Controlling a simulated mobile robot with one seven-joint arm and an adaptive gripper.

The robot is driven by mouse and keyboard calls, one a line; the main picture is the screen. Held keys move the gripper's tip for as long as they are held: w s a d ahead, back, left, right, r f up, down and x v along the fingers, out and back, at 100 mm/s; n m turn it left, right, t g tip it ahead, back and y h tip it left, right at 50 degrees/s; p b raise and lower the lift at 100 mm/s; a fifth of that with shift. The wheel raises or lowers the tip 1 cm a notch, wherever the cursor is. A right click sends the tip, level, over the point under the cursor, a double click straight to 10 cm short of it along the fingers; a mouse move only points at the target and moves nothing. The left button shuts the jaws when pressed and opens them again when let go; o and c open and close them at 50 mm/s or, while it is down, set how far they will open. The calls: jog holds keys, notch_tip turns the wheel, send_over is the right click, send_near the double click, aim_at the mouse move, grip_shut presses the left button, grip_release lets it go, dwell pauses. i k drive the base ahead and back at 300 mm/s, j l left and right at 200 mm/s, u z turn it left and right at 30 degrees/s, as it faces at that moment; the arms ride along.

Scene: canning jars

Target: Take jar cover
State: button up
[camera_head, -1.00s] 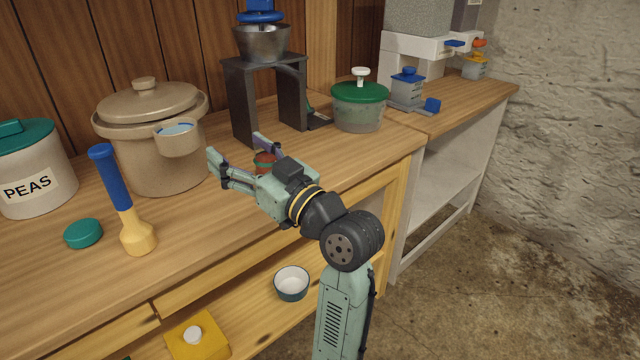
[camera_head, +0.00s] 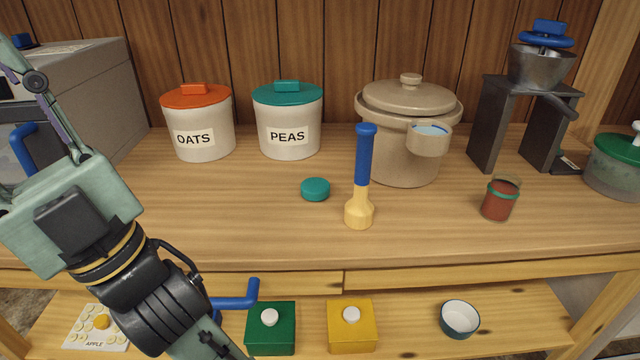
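A small round teal cover (camera_head: 315,189) lies flat on the wooden counter, left of the blue-and-yellow masher-like tool. A glass jar with red contents and a green band (camera_head: 500,199) stands at the right of the counter; whether it has a lid is unclear. My gripper (camera_head: 25,85) is at the far left, in front of the grey box and well away from the teal cover. Only part of its fingers shows, and the rest is cut off by the picture edge. I see nothing held in the visible part.
The blue-and-yellow tool (camera_head: 360,185) stands upright right of the cover. Behind are the OATS canister (camera_head: 198,125), PEAS canister (camera_head: 288,122) and a beige crock (camera_head: 400,160). A grey box (camera_head: 95,90) stands left. The counter in front of the cover is clear.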

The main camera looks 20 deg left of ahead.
aim_at(313, 189)
jog(key=j+z, duration=0.2)
jog(key=j, duration=0.15)
jog(key=k+j+z, duration=0.2)
jog(key=j, duration=0.15)
jog(key=j+z, duration=0.2)
jog(key=j, duration=0.15)
jog(key=j+z, duration=0.4)
jog(key=j, duration=0.75)
jog(key=k, duration=0.05)
